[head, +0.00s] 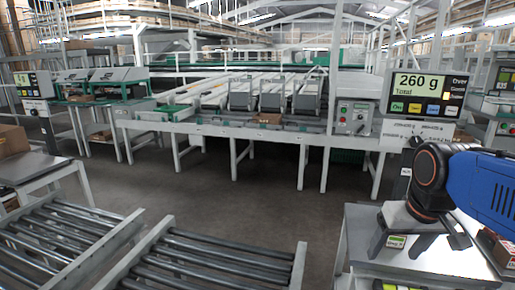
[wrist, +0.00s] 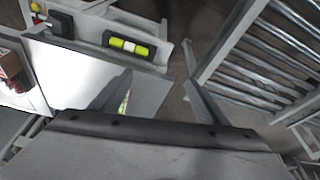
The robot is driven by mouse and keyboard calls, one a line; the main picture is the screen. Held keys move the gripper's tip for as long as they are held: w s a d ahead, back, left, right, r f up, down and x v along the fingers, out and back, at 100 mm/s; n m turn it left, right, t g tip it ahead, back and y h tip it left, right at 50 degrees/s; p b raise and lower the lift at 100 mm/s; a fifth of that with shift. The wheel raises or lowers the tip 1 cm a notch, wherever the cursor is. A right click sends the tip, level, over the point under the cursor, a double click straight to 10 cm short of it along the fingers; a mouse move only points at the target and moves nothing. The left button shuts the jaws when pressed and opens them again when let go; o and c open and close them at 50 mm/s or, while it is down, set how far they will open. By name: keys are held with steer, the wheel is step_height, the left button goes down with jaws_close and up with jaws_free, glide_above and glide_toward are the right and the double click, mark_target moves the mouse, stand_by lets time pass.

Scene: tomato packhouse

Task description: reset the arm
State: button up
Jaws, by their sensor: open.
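My blue arm comes in from the right edge of the head view, with an orange and black wrist joint. My gripper (head: 418,238) hangs below that joint, over the grey metal worktop. In the wrist view the two fingers of my gripper (wrist: 158,95) stand wide apart, with nothing between them. The dark gripper body fills the bottom of that view. I cannot tell the exact height of the fingertips above the worktop.
A weighing display (head: 429,95) reading 260 g stands behind my arm. Roller conveyors (head: 60,235) lie at the left; one shows in the wrist view (wrist: 265,50). A black holder with yellow-green items (wrist: 130,45) sits near the worktop. Grey floor (head: 240,195) is clear mid-view.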

steer(key=s+a+f+t, duration=0.1)
steer(key=s+a+f, duration=0.1)
steer(key=s+f, duration=0.4)
steer(key=shift+s+a+f+n, duration=0.15)
steer(key=shift+s+f+n, duration=0.25)
steer(key=shift+s, duration=0.35)
